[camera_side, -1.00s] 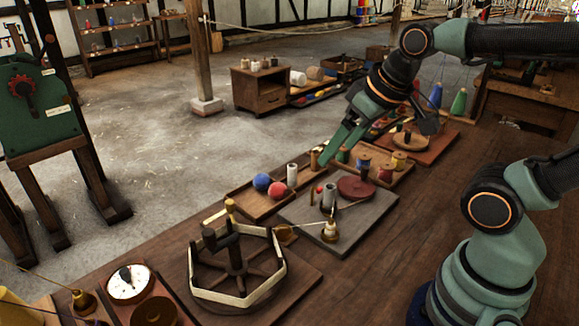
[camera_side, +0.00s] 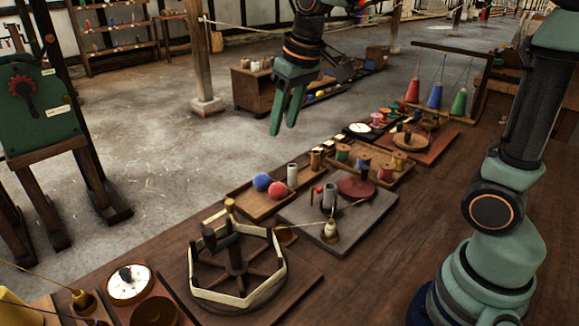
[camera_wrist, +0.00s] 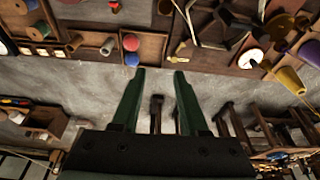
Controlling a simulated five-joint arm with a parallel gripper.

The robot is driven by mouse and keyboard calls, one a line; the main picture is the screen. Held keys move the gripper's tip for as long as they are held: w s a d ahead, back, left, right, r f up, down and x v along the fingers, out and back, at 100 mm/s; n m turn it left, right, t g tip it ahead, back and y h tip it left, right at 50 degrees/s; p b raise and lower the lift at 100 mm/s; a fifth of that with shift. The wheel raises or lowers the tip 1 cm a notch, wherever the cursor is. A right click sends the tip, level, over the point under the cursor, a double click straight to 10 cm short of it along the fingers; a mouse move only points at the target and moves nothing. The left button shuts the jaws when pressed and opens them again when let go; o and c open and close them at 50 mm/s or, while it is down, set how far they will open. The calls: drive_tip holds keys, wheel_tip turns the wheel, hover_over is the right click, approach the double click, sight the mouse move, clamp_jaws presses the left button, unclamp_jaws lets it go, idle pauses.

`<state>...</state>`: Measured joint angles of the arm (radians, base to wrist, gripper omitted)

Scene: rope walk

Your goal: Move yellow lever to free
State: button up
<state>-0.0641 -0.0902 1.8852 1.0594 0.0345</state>
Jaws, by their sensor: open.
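A small yellow piece, perhaps the yellow lever, shows beside the winding reel in the side view (camera_side: 230,206) and in the wrist view (camera_wrist: 181,47). It is too small to tell its setting, and I can read no "free" mark. The winding reel (camera_side: 238,290) has a pale band around its frame and stands on a dark board. My gripper (camera_side: 282,130) is open and empty, fingers pointing down, raised beyond the bench's far edge. In the wrist view my two green fingers (camera_wrist: 160,73) are apart with nothing between them.
A tray with a blue ball (camera_side: 262,181) and a red ball (camera_side: 277,190) lies behind the grey board (camera_side: 365,222). A white dial (camera_side: 130,283) sits left of the reel.

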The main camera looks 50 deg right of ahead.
drive_tip(key=w+a+f+g, duration=0.25)
drive_tip(key=w+f, duration=0.25)
drive_tip(key=w, duration=0.3)
approach(228, 202)
drive_tip(key=shift+g, duration=0.35)
drive_tip(key=shift+w+d+f, duration=0.1)
drive_tip(key=shift+w+f, duration=0.05)
drive_tip(key=shift+f, duration=2.3)
drive_tip(key=shift+w+f, duration=0.15)
drive_tip(key=shift+f, duration=2.35)
drive_tip(key=shift+w+a, duration=0.15)
drive_tip(key=shift+a, duration=0.45)
drive_tip(key=shift+w+a, duration=0.15)
drive_tip(key=shift+a, duration=0.45)
drive_tip(key=shift+s+a, duration=0.25)
drive_tip(key=shift+a, duration=0.75)
drive_tip(key=shift+s+a, duration=0.25)
drive_tip(key=shift+a, duration=0.25)
